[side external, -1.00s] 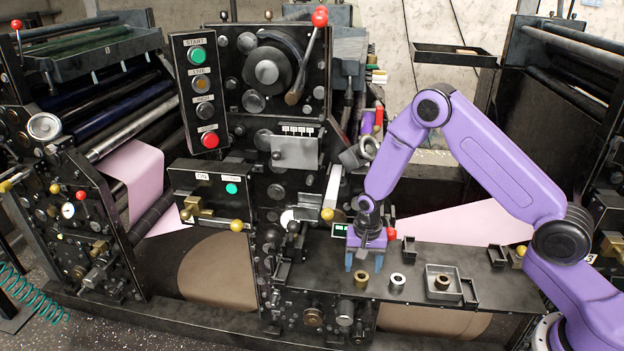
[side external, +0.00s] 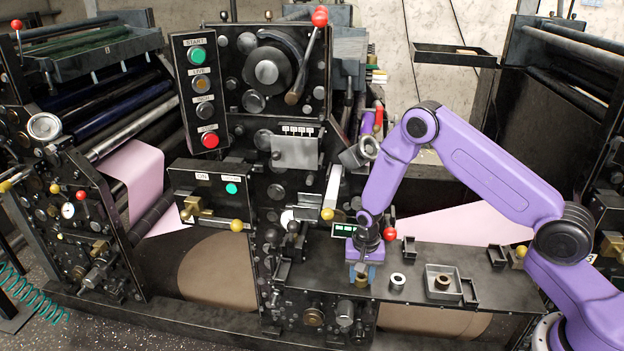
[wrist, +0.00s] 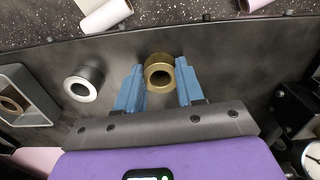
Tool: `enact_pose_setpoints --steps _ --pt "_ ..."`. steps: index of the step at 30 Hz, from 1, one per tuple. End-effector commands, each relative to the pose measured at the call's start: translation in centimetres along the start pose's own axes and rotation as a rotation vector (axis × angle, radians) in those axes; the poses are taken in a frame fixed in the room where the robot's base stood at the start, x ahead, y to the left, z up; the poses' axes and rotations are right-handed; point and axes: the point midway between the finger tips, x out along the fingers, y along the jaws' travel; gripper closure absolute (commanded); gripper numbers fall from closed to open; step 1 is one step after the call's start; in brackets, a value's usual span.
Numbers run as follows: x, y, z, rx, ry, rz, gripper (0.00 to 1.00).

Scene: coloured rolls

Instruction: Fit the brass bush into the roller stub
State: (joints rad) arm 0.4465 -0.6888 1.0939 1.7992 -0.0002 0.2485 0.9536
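A brass bush (side external: 361,283) stands on the dark bench near its front edge; it shows in the wrist view (wrist: 158,84) with its bore visible. My gripper (side external: 361,278) is low over the bench and open. In the wrist view its two blue fingers (wrist: 159,90) stand on either side of the bush, with a gap at each side. A grey hollow cylinder (side external: 368,146) sticks out of the machine above the bench, left of my forearm; it looks like the roller stub, but I cannot be sure.
A silver ring (side external: 398,281) stands right of the bush, also in the wrist view (wrist: 82,87). Farther right is a grey square tray (side external: 429,269) holding another brass piece (side external: 442,283). Black brackets (side external: 497,257) stand on the bench.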

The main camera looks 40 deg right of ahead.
Motion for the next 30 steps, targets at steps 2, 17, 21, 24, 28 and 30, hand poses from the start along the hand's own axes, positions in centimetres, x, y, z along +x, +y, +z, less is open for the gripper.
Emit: enact_pose_setpoints --steps 2,17,21,24,28,30 --pt "0.0 0.0 0.0 0.0 0.0 0.0 0.96" --pt "-0.7 -0.1 0.0 0.0 0.001 -0.001 0.96" --pt "-1.7 -0.1 0.0 -0.001 0.001 -0.002 0.96" --pt "-2.3 -0.1 0.0 -0.001 0.001 -0.002 0.96" --pt "-3.2 -0.1 0.0 0.0 0.001 -0.001 0.96" --pt "-3.7 -0.1 -0.1 0.0 0.001 -0.002 0.96"
